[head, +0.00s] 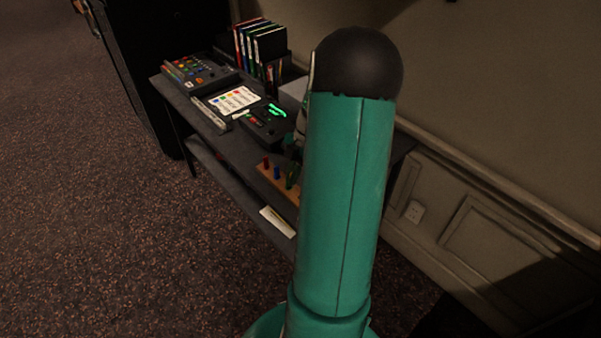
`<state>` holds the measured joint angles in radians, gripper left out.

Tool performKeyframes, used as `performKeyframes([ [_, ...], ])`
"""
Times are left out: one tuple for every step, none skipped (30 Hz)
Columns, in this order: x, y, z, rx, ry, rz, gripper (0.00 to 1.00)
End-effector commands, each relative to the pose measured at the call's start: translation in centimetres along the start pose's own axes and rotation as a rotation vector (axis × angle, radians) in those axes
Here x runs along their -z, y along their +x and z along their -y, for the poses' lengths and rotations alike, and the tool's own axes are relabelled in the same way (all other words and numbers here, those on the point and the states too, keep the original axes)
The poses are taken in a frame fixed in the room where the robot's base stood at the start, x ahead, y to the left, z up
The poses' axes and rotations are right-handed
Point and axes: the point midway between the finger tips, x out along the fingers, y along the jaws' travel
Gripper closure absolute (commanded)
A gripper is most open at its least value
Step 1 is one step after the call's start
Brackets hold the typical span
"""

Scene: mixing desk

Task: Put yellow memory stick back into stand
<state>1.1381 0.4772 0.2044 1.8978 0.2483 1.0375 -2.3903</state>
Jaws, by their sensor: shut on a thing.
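The wooden stand (266,173) is on the desk, partly hidden behind my green arm link. A red stick (265,162) and a blue stick (277,173) stand upright in it. A dark green piece (291,177) shows beside them at the arm's edge; I cannot tell whether it is another stick. I see no yellow memory stick. My gripper is hidden behind my arm link, so its hold and its place relative to the stand do not show.
The dark desk (240,180) runs along the wall. It carries a button console (198,70), a colour-dotted card (235,98), a device with a green display (266,118) and a rack of binders (262,42). Open carpet lies left.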

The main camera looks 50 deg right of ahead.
Motion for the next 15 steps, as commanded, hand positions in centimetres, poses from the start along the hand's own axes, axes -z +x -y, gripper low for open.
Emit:
performKeyframes([
  [-0.6,-0.6,0.7,0.008,-0.022,0.000,1.00],
  [-0.9,-0.8,1.0,0.013,-0.035,0.000,1.00],
  [-1.1,-1.0,1.3,0.018,-0.048,0.001,1.00],
  [-1.2,-1.0,1.4,0.021,-0.054,0.000,1.00],
  [-1.2,-1.0,1.5,0.023,-0.059,0.000,1.00],
  [-1.3,-0.9,1.6,0.024,-0.062,-0.001,1.00],
  [-1.3,-0.8,1.6,0.025,-0.062,-0.001,1.00],
  [-1.4,-0.7,1.5,0.024,-0.062,-0.001,1.00],
  [-1.5,-0.5,1.5,0.024,-0.061,0.000,1.00],
  [-1.6,-0.2,1.5,0.024,-0.061,-0.001,1.00],
  [-1.6,0.0,1.5,0.024,-0.060,-0.001,1.00],
  [-1.7,0.3,1.5,0.025,-0.060,-0.002,1.00],
  [-1.8,0.6,1.5,0.025,-0.059,-0.002,1.00],
  [-1.9,0.8,1.5,0.025,-0.059,-0.002,1.00],
  [-2.1,1.2,1.5,0.024,-0.059,-0.001,1.00],
])
